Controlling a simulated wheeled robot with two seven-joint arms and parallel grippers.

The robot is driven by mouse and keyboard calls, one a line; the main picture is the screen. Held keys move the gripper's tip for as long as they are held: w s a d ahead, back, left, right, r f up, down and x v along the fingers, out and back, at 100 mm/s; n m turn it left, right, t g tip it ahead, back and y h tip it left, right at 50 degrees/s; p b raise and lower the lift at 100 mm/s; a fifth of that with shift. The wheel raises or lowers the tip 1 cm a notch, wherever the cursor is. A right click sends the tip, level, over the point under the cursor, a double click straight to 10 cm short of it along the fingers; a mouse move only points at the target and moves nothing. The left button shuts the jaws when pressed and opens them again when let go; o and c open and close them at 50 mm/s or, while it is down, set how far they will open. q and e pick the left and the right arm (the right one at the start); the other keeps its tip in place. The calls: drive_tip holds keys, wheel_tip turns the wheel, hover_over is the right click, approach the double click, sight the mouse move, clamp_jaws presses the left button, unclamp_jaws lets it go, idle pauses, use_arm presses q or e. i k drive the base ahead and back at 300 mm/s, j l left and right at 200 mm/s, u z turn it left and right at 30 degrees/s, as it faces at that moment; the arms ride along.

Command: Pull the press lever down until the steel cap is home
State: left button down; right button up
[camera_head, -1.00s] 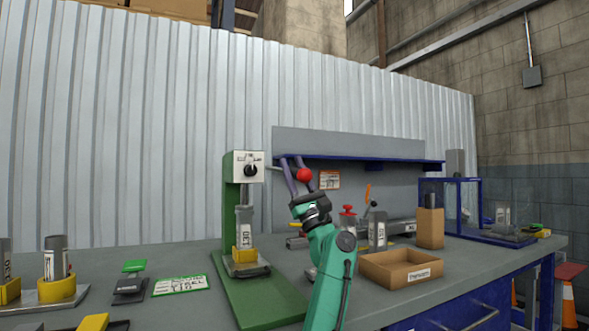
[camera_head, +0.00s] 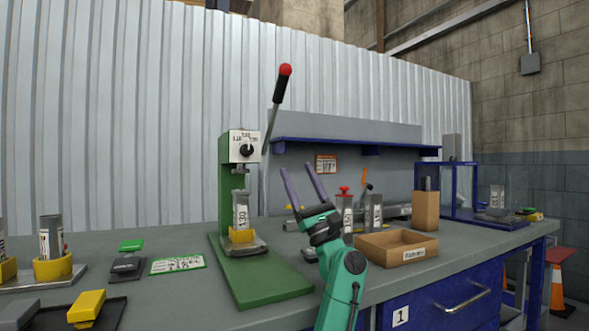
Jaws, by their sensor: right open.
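The green press (camera_head: 229,190) stands on the table with a white head (camera_head: 244,146). Its lever (camera_head: 279,92) points steeply up, with a black grip and a red ball (camera_head: 285,69) on top. Below the ram (camera_head: 240,172), a grey labelled cylinder (camera_head: 241,212) stands upright in a yellow holder (camera_head: 242,236). A gap shows between ram and cylinder. I cannot make out the steel cap separately from the cylinder's top. My right gripper (camera_head: 298,167) is open and empty, its purple fingers pointing up, below and right of the lever, apart from it. My left gripper is not in view.
A blue shelf (camera_head: 350,147) runs behind.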

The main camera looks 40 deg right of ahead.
sight(285, 69)
drive_tip(key=k, duration=1)
